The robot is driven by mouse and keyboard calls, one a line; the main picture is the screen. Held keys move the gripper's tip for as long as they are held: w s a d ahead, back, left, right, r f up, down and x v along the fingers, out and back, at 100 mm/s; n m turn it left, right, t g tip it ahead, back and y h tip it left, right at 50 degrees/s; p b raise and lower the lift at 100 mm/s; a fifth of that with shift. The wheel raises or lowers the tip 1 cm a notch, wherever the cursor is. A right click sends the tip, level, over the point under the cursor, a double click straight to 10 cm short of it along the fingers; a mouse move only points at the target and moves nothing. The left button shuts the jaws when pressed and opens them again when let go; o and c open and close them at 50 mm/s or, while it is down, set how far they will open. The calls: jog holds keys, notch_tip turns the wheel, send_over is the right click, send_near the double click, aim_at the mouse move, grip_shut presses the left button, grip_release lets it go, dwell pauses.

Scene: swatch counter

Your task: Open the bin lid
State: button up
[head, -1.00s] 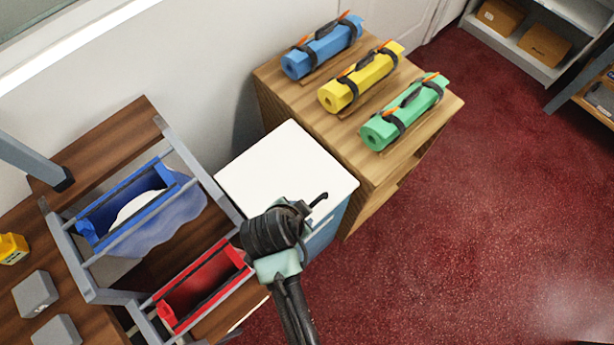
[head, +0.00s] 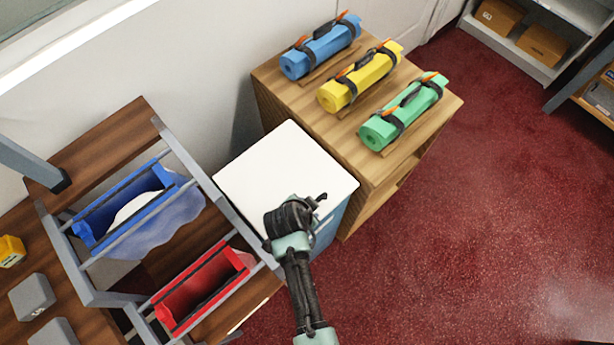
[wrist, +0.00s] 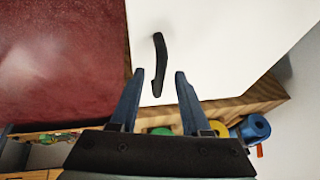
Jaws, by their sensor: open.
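The bin (head: 330,229) has a flat white lid (head: 275,165), which lies closed on its blue-grey body in the head view. The lid (wrist: 215,40) also fills the upper right of the wrist view. A dark, slightly curved handle (wrist: 158,62) shows at the lid's left side there. My gripper (wrist: 160,72) is open, with one finger on each side of the handle's lower part in the picture. I see no clear contact, and I cannot tell the height gap. In the head view my wrist hides the lid's near corner.
A wooden cabinet (head: 385,178) with blue, yellow and green rolls stands right of the bin. A grey rack with a blue sling (head: 120,212) and a red sling (head: 205,290) stands left. Red carpet (head: 490,210) is open at the right.

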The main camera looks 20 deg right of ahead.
grip_shut()
dwell(1.3)
